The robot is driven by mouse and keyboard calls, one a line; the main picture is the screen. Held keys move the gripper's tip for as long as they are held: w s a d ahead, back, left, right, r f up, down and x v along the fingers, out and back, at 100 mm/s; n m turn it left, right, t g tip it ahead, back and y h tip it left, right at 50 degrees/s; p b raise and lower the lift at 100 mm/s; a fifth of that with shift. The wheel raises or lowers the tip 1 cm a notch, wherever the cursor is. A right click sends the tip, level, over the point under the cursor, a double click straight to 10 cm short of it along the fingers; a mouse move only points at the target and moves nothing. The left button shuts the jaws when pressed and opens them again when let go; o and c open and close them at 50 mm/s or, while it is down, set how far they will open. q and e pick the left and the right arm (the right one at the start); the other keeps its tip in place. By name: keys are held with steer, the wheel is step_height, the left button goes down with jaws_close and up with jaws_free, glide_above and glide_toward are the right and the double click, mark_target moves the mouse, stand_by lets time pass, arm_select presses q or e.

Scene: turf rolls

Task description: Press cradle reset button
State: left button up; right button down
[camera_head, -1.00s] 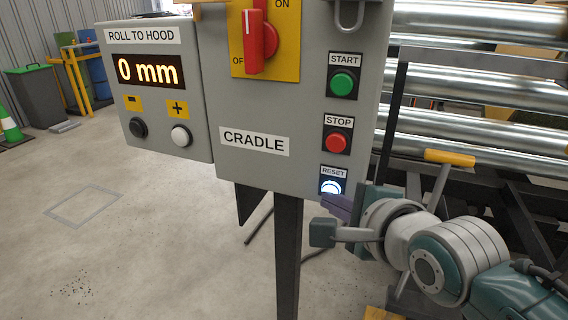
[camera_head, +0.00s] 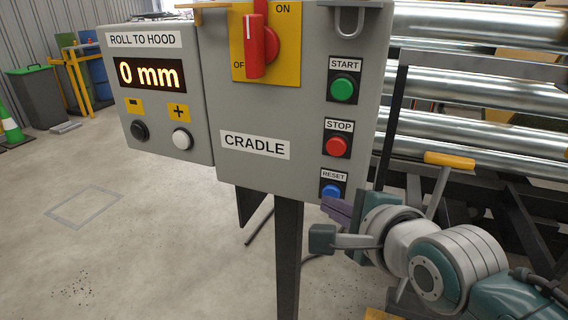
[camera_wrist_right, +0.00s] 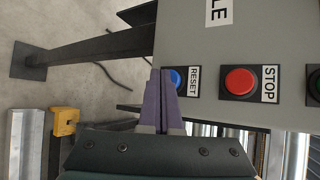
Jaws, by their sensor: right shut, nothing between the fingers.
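The grey cradle control box (camera_head: 240,110) fills the middle of the head view. Its blue RESET button (camera_head: 331,191) is at the lower right, below the red STOP button (camera_head: 336,147) and green START button (camera_head: 342,90). The RESET button is unlit. My right gripper (camera_head: 338,206) is shut and empty, with its purple fingertips just below and right of the RESET button. In the right wrist view the fingers (camera_wrist_right: 160,90) reach the box beside the RESET button (camera_wrist_right: 177,80); I cannot tell whether they touch it. My left gripper is out of view.
A red rotary switch (camera_head: 256,45) sits on a yellow plate above. A smaller box with a "0 mm" display (camera_head: 150,75) adjoins on the left. Metal rollers (camera_head: 480,85) and a dark frame stand behind my right arm. The floor at left is open.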

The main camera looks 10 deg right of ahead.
steer(key=shift+s+a, duration=0.2)
steer(key=shift+s, duration=0.15)
steer(key=s+a+p, duration=0.1)
steer(key=s, duration=0.1)
steer(key=s+a+p, duration=0.1)
steer(key=s+p, duration=0.1)
steer(key=shift+a, duration=0.4)
stand_by(0.4)
